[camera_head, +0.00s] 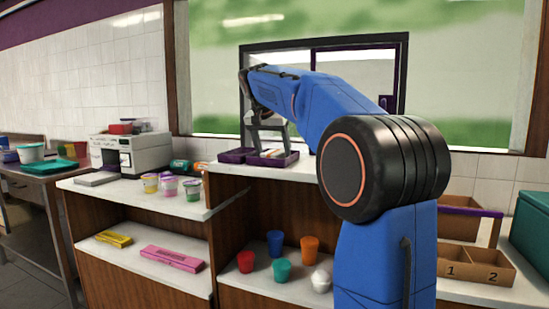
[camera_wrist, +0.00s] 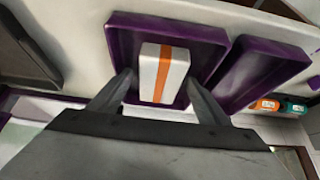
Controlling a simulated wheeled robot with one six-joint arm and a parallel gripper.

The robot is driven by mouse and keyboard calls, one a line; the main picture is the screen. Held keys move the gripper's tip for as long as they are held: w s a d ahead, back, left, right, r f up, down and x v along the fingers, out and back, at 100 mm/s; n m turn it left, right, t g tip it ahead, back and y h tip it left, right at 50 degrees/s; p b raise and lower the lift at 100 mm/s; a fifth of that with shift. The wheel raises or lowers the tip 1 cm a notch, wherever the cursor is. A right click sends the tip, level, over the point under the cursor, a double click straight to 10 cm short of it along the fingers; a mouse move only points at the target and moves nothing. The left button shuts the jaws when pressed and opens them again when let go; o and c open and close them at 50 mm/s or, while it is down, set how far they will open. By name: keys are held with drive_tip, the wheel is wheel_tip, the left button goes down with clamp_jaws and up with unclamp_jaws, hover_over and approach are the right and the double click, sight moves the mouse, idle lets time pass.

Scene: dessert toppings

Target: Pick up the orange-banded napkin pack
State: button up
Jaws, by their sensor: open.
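The napkin pack (camera_wrist: 149,75) is a white block with an orange band along its middle. It lies in a purple tray (camera_wrist: 123,30) in the wrist view. My gripper (camera_wrist: 160,85) is open, with one finger on each side of the pack and a gap at both sides. I cannot tell how far the fingertips are above the tray. In the head view my gripper (camera_head: 268,140) is over the purple trays (camera_head: 235,156) on the counter by the window. The pack itself is hard to make out there.
A second purple tray (camera_wrist: 262,75) sits right beside the first. A teal item (camera_wrist: 294,107) and an orange item (camera_wrist: 267,104) lie beyond it. In the head view, topping cups (camera_head: 193,189) and a white machine (camera_head: 131,152) stand left on the counter.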

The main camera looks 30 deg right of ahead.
sight(273, 152)
drive_tip(key=c, duration=1.1)
drive_tip(key=shift+c, duration=0.2)
wheel_tip(273, 152, up, 18)
drive_tip(key=shift+r, duration=0.2)
